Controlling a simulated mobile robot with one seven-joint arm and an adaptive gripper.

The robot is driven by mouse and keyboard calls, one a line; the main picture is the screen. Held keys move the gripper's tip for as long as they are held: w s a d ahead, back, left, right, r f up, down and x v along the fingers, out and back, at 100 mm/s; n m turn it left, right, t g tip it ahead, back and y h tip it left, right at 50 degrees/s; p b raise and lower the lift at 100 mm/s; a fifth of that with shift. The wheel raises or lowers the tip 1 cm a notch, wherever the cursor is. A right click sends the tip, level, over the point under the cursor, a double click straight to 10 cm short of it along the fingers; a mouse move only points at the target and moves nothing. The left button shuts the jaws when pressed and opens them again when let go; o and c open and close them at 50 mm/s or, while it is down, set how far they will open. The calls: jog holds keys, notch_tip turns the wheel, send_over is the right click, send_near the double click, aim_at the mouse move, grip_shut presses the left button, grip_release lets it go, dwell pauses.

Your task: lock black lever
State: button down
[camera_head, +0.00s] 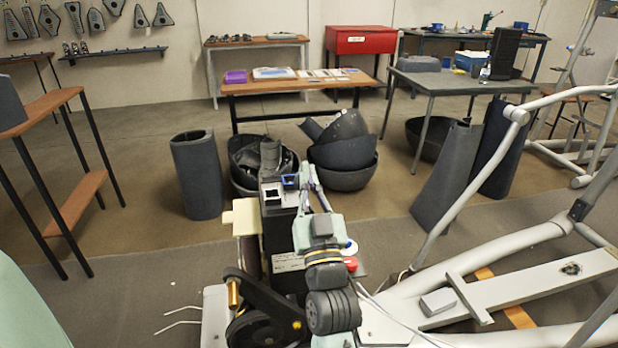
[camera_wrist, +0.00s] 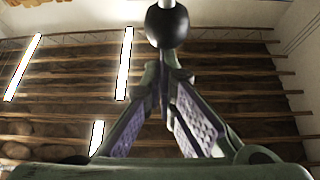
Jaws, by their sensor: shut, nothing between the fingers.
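My gripper (camera_wrist: 168,68) shows in the wrist view with its two purple-padded fingers converging at the tips, shut and empty. A black ball knob (camera_wrist: 167,25) on a thin pale stem is just beyond the fingertips, at the top of the view. I cannot tell whether the tips touch it. The wrist view looks up at the ceiling. In the head view, my arm rises at the bottom centre, and the slim end of my gripper (camera_head: 312,182) is beside a dark upright unit (camera_head: 281,235) of the machine. I cannot make out the black lever clearly in the head view.
The grey tubular machine frame (camera_head: 500,245) fills the right side. A black pulley wheel (camera_head: 262,325) is low beside my arm. Dark bowls (camera_head: 345,180) and a dark cylinder (camera_head: 198,178) stand behind. Tables line the back. Floor at left is fairly clear.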

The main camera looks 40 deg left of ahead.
notch_tip(320, 180, down, 3)
jog(key=b, duration=0.2)
jog(key=shift+b, duration=0.35)
jog(key=v, duration=0.7)
jog(key=shift+d, duration=0.2)
jog(key=shift+s, duration=0.15)
